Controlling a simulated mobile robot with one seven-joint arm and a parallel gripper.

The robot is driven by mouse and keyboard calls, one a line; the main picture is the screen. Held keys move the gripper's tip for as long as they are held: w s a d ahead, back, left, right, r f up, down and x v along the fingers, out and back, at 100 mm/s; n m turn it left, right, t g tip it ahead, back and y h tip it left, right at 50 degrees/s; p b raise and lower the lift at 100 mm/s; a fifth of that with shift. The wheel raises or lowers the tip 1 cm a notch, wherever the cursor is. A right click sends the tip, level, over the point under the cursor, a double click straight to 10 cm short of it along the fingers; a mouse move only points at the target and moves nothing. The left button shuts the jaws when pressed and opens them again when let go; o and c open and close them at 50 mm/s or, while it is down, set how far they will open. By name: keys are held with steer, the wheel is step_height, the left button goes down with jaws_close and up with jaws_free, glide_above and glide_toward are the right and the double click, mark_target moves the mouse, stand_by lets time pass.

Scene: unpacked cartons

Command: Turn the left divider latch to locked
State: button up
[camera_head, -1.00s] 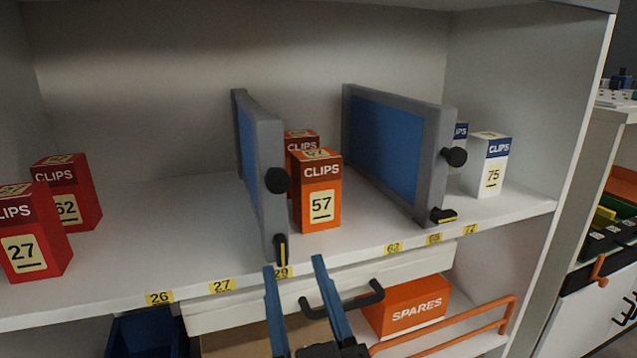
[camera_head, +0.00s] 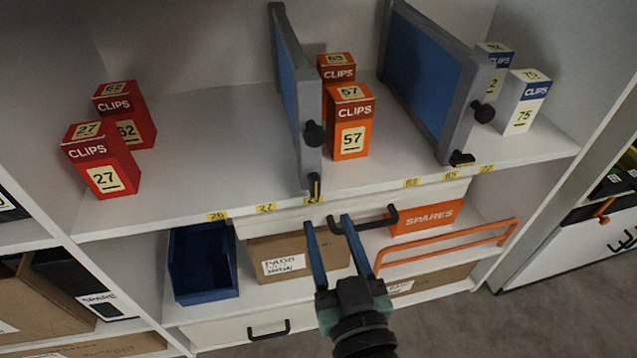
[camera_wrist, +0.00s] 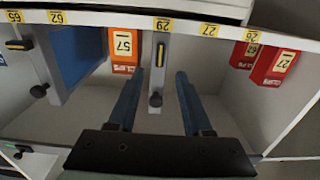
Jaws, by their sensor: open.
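The left divider (camera_head: 298,90) is a blue panel in a grey frame, standing on the shelf. Its black latch (camera_head: 314,186) with a yellow stripe sits low on the front post and points upright, along the post. A black knob (camera_head: 314,134) sits above it. My gripper (camera_head: 327,221) is open and empty, in front of the shelf edge and just below the latch in the head view. In the upside-down wrist view, the latch (camera_wrist: 160,56) and knob (camera_wrist: 155,98) show in line with the gap between my fingers (camera_wrist: 160,78). No contact shows.
The right divider (camera_head: 432,75) has its latch (camera_head: 461,158) lying sideways. Orange clips boxes (camera_head: 351,122) stand right of the left divider, red ones (camera_head: 101,160) far left. A drawer handle (camera_head: 363,221) is close behind my fingers; an orange rail (camera_head: 450,248) lies right.

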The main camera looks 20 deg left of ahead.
mark_target(316, 188)
steer(key=x, duration=0.8)
steer(key=shift+w+a, duration=0.1)
steer(key=shift+a, duration=0.05)
jaws_close()
